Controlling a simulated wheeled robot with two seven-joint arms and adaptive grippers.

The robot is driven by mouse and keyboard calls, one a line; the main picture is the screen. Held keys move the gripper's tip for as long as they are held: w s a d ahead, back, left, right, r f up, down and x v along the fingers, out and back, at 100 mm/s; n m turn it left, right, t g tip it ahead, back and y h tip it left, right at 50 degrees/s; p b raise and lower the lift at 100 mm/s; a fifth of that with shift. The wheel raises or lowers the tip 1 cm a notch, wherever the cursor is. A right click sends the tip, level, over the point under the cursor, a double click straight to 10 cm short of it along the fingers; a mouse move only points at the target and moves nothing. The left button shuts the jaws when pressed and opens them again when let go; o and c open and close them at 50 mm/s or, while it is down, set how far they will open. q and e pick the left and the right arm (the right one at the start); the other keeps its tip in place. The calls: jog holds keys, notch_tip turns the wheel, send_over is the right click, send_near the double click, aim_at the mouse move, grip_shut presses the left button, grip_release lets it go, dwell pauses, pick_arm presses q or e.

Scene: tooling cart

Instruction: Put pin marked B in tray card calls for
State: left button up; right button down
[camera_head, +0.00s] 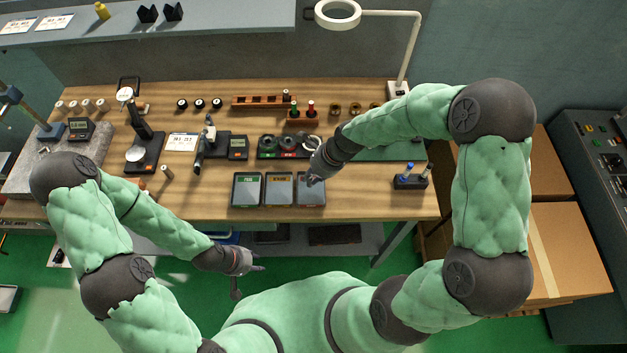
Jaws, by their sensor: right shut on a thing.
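Three dark trays stand side by side at the table's front edge: one with a green label (247,191), one with an orange label (280,191) and one at the right (313,196). My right gripper (311,182) is over the right tray, shut on a small pin that is mostly hidden by the fingers; its marking cannot be read. A white card (182,142) lies on the table left of the trays, its print too small to read. My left gripper (249,282) is open and empty, in front of the table and below its edge.
A dark block (411,182) with upright blue and grey-topped pieces stands right of the trays. Gauges (213,146) and a dial stand (144,150) are at the left. Bare wood (205,203) lies left of the trays.

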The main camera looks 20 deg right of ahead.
jog(key=f, duration=0.2)
jog(key=f+b, duration=0.1)
jog(key=shift+w+d+f, duration=0.15)
jog(key=shift+d+f, duration=0.1)
jog(key=shift+f, duration=0.1)
jog(key=shift+r, duration=0.1)
jog(key=c, duration=1.1)
grip_release()
jog(key=p+v, duration=0.2)
jog(key=v, duration=1)
